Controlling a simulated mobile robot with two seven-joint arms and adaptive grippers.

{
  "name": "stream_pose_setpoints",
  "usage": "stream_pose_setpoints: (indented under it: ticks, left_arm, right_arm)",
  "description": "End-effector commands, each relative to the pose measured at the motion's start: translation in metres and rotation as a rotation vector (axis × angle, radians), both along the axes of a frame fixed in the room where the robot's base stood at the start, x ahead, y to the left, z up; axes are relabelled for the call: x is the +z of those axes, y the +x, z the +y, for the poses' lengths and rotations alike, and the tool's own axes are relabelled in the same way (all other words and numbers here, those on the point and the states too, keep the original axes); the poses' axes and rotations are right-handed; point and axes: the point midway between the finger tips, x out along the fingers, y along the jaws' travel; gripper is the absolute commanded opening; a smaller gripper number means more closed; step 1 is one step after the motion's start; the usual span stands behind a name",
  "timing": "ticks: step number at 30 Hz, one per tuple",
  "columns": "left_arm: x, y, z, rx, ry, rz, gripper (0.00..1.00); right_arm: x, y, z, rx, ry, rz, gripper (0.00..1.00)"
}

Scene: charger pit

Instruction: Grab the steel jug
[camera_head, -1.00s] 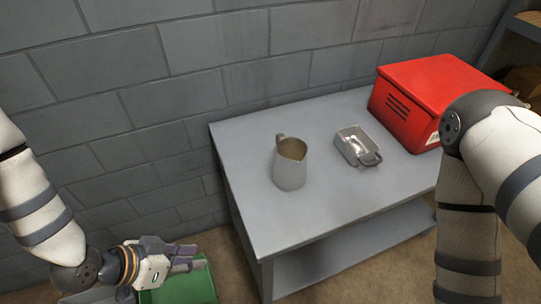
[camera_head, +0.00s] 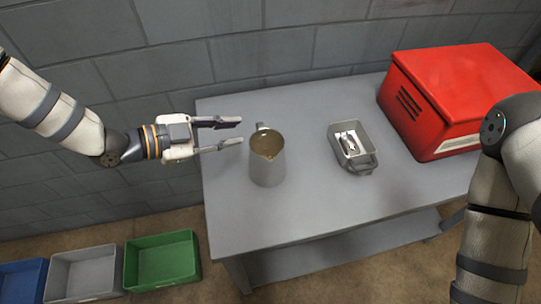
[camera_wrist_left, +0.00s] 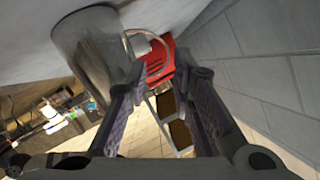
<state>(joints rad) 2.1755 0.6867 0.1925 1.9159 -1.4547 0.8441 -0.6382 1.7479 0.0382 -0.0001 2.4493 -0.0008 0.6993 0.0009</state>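The steel jug (camera_head: 267,164) stands upright near the left end of the grey table, its handle towards the back wall. My left gripper (camera_head: 241,133) is open and empty, with its fingertips just left of the jug, about level with the handle side. In the left wrist view the jug (camera_wrist_left: 88,45) is at the upper left, and its handle (camera_wrist_left: 150,45) lies ahead of the gap between the open fingers (camera_wrist_left: 165,75). The fingers look apart from the jug. My right gripper is out of view; only its arm shows at the right.
The grey table (camera_head: 310,205) also bears a small metal tray (camera_head: 365,165) with something shiny in it, and a red box (camera_head: 460,95) at the right. A grey block wall is close behind. Green (camera_head: 162,262), grey (camera_head: 83,276) and blue (camera_head: 22,280) bins stand on the floor.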

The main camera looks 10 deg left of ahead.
Motion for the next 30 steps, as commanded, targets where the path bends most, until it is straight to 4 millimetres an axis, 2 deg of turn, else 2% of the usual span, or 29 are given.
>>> stream_pose_setpoints:
  ticks: [9, 12, 18, 19, 21, 22, 30]
  left_arm:
    - [-0.013, 0.029, -0.042, -0.002, -0.001, 0.001, 0.22]
    - [-0.015, 0.035, -0.049, 0.001, -0.001, 0.002, 0.22]
    - [-0.014, 0.036, -0.049, 0.001, -0.001, -0.001, 0.22]
    - [-0.014, 0.036, -0.049, 0.001, -0.001, -0.001, 0.18]
    - [-0.014, 0.036, -0.049, 0.001, -0.001, -0.001, 0.02]
    - [-0.014, 0.036, -0.049, 0.001, -0.001, -0.001, 0.0]
    - [-0.014, 0.035, -0.049, 0.001, -0.001, 0.0, 0.0]
  right_arm:
    - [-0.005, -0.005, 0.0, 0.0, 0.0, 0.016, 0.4]
    - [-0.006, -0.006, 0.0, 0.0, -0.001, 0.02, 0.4]
    - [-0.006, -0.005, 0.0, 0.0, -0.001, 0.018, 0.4]
    - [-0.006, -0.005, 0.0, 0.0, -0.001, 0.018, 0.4]
    - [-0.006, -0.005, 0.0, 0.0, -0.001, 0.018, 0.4]
    - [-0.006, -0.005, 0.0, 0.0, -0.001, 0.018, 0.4]
    - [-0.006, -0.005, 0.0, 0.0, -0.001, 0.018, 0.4]
